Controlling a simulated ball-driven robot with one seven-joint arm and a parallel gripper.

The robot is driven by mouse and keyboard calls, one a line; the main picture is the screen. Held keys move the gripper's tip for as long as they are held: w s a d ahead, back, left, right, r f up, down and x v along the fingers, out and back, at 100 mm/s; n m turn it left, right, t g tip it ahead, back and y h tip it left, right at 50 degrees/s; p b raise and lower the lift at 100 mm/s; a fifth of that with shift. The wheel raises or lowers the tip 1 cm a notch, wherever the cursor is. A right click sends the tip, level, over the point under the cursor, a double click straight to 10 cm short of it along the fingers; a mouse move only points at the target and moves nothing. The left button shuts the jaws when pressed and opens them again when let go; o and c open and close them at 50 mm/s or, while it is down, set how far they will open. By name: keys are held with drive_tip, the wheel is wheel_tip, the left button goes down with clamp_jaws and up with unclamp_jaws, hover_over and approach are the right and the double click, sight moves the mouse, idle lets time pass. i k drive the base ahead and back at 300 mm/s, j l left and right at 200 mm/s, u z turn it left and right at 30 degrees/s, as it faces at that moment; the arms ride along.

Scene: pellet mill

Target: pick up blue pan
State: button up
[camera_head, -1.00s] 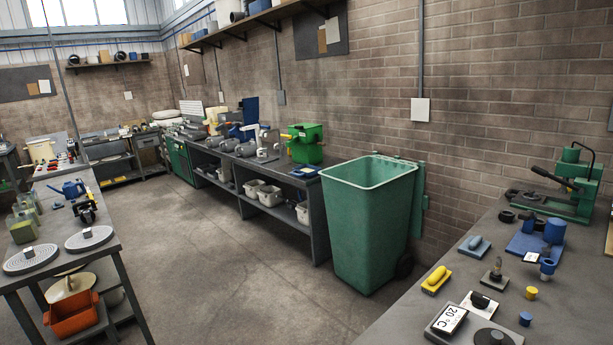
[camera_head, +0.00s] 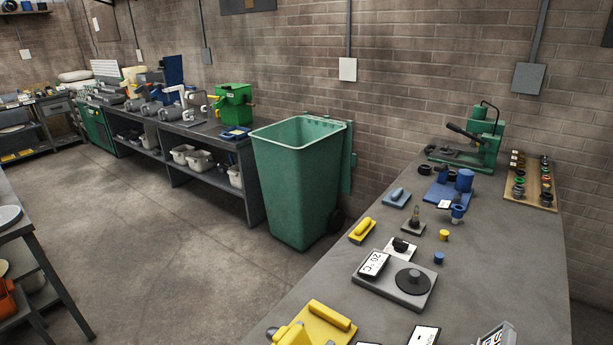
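I cannot tell for sure which thing is the blue pan. A small, flat blue tray-like thing (camera_head: 236,132) lies at the near end of the long back bench, beside a green machine. On the right bench a flat blue plate (camera_head: 436,193) lies with a blue cylinder (camera_head: 464,180) at its back right. A blue funnel-like cup (camera_head: 458,213) stands just in front of them. My gripper does not show in this view.
A tall green wheeled bin (camera_head: 290,190) stands between the back bench (camera_head: 250,185) and the right bench (camera_head: 510,260). The right bench holds a grey scale (camera_head: 425,292), yellow tools (camera_head: 325,325) and a green press (camera_head: 480,145). Open concrete floor (camera_head: 160,230) lies at left centre.

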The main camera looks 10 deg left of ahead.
sight(236, 132)
drive_tip(key=i+j+u, duration=0.3)
drive_tip(key=j+u, duration=0.15)
drive_tip(key=j, duration=0.35)
drive_tip(key=i+j+u, duration=0.45)
drive_tip(key=j, duration=0.25)
drive_tip(key=i+j+u, duration=0.45)
drive_tip(key=i+j+z, duration=0.1)
drive_tip(key=i, duration=0.4)
drive_tip(key=i+j+z, duration=0.1)
drive_tip(key=i+j, duration=0.15)
drive_tip(key=i, duration=0.2)
drive_tip(key=i+l+z, duration=0.1)
drive_tip(key=i+z, duration=0.35)
drive_tip(key=i+j+z, duration=0.15)
drive_tip(key=i+z, duration=0.35)
drive_tip(key=i, duration=0.9)
drive_tip(key=i+l+u, duration=0.1)
drive_tip(key=i, duration=0.65)
drive_tip(key=i+j+z, duration=0.1)
drive_tip(key=i, duration=0.55)
drive_tip(key=i+j+z, duration=0.1)
drive_tip(key=i, duration=0.55)
drive_tip(key=i+j+z, duration=0.3)
drive_tip(key=i+z, duration=0.2)
drive_tip(key=i+j+z, duration=0.5)
drive_tip(key=i, duration=0.2)
